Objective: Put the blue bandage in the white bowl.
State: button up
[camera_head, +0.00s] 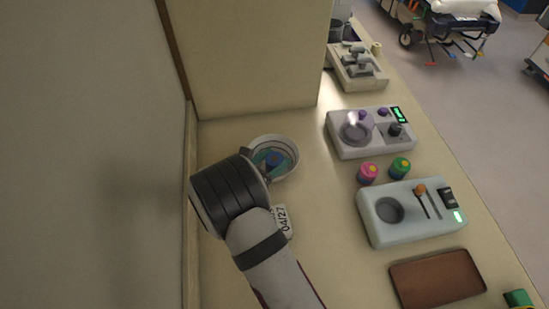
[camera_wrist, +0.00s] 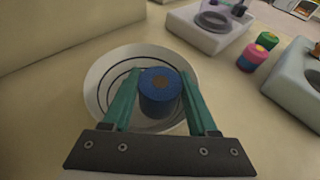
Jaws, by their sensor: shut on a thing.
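The blue bandage (camera_wrist: 158,92) is a short blue roll with a brownish centre. My gripper (camera_wrist: 160,98) is shut on it, with a green finger on each side. The white bowl (camera_wrist: 97,82) has dark rings inside and lies below and around the bandage in the wrist view. In the head view the bandage (camera_head: 273,158) shows over the inside of the bowl (camera_head: 289,147), and my wrist covers the bowl's lower left. I cannot tell whether the bandage touches the bowl's bottom.
Right of the bowl stand a pink-and-blue roll (camera_head: 368,173) and a green roll (camera_head: 399,167). Two devices (camera_head: 345,149) (camera_head: 376,233) and a brown tray (camera_head: 437,278) line the counter's right side. A tall beige box (camera_head: 255,60) stands behind the bowl. A label reading 04/27 (camera_head: 283,222) lies by my wrist.

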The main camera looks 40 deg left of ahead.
jog(key=shift+f, duration=0.4)
jog(key=shift+f, duration=0.1)
jog(key=o, duration=1.4)
jog(key=shift+c, duration=0.2)
